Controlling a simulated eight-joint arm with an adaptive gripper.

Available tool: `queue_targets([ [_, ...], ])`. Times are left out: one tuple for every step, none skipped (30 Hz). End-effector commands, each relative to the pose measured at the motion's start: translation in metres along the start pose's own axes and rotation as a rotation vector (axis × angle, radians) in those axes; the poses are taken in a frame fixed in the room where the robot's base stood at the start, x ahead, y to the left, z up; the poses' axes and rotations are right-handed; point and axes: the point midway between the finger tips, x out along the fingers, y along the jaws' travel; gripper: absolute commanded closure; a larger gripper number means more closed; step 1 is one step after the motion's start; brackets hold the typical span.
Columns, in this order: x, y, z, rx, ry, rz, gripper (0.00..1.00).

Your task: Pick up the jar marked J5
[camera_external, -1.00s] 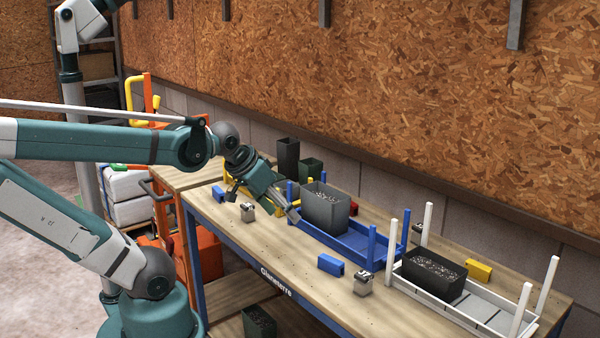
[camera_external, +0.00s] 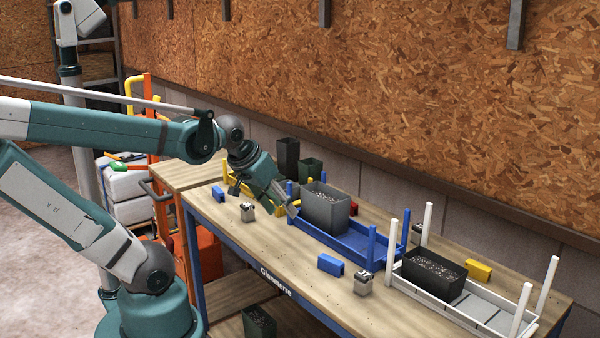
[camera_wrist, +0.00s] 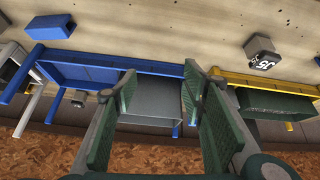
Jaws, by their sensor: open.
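The jar marked J5 (camera_wrist: 262,55) is a small grey jar with a dark, labelled top. It stands upright on the bare wood at the right of the wrist view. In the external view a matching jar (camera_external: 247,212) stands near the bench's front edge, its mark too small to read. My gripper (camera_external: 265,202) is open and empty above the bench, beside and to the right of that jar. In the wrist view its green-padded fingers (camera_wrist: 161,88) are spread apart, and the jar lies outside them to the right.
A blue tray (camera_external: 372,250) holds a grey pot (camera_external: 322,208). A white tray (camera_external: 480,312) holds a dark pot (camera_external: 432,277). Another jar (camera_external: 363,284) and a blue block (camera_external: 330,265) stand at the front. A yellow tray (camera_wrist: 265,80) lies beside the J5 jar.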

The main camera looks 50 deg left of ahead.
Motion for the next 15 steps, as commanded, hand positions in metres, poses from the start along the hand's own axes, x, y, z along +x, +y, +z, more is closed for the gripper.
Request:
queue_targets([
  [-0.003,-0.005,-0.006,-0.034,-0.013,-0.008,0.59],
  [-0.003,-0.007,-0.008,-0.054,-0.022,-0.012,0.59],
  [-0.002,-0.011,-0.010,-0.083,-0.033,-0.019,0.59],
  [-0.002,-0.014,-0.011,-0.106,-0.043,-0.024,0.59],
  [-0.002,-0.017,-0.013,-0.130,-0.052,-0.029,0.59],
  [-0.001,-0.021,-0.015,-0.162,-0.063,-0.036,0.59],
  [-0.001,-0.024,-0.016,-0.184,-0.073,-0.042,0.59],
  [-0.001,-0.027,-0.017,-0.208,-0.082,-0.047,0.59],
  [0.000,-0.031,-0.019,-0.240,-0.093,-0.055,0.59],
  [0.000,-0.034,-0.020,-0.263,-0.102,-0.061,0.59],
  [0.001,-0.037,-0.021,-0.287,-0.111,-0.066,0.59],
  [0.001,-0.041,-0.023,-0.318,-0.122,-0.074,0.59],
  [0.001,-0.044,-0.023,-0.342,-0.131,-0.081,0.59],
  [0.002,-0.047,-0.025,-0.365,-0.139,-0.087,0.59],
  [0.002,-0.051,-0.025,-0.396,-0.150,-0.095,0.59],
])
